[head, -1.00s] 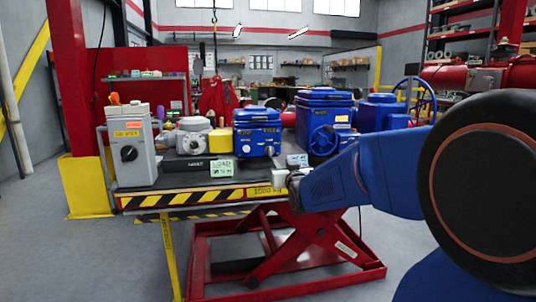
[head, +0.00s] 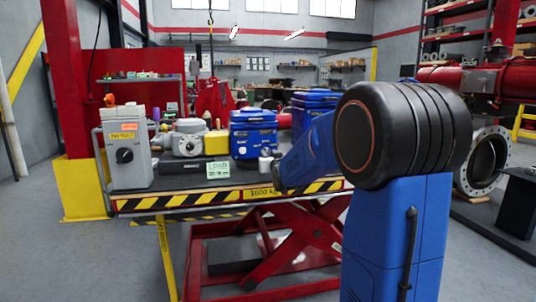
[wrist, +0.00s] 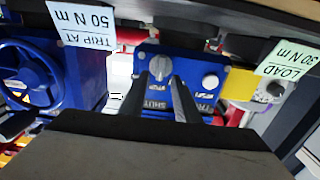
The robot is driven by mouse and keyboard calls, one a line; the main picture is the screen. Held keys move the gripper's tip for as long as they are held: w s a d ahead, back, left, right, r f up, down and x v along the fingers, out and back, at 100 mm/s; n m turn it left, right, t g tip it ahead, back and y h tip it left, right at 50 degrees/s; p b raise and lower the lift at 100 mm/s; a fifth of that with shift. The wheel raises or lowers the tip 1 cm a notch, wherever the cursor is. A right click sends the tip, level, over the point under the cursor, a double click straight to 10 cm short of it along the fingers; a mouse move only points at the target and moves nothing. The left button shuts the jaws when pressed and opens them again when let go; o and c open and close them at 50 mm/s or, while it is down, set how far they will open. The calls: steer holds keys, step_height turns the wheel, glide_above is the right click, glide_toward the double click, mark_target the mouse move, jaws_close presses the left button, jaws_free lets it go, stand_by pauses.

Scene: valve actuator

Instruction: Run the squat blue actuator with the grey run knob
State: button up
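I cannot make out the run marking. My gripper (wrist: 162,83) is open and empty, its two dark fingers pointing at the face, one each side of the grey knob in the picture. I cannot tell whether they touch it. The head view does not show the fingers clearly.
A "TRIP AT 50 N m" card (wrist: 84,25) and a "LOAD 30 N m" card (wrist: 287,65) flank the face. A blue handwheel (wrist: 30,75) is at left. A grey unit (head: 128,148) stands at the table's left end. A taller blue actuator (head: 312,103) is partly hidden by my arm.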

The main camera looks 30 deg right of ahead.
steer(key=shift+x, duration=1.2)
jaws_close()
steer(key=shift+a+n, duration=0.1)
steer(key=shift+n, duration=0.2)
steer(key=n, duration=0.3)
steer(key=shift+a+n, duration=0.15)
steer(key=shift+n, duration=0.25)
steer(key=shift+w+a+f+n, duration=0.1)
steer(key=shift+n, duration=1)
steer(key=shift+a+f+n, duration=0.1)
steer(key=shift+n, duration=1)
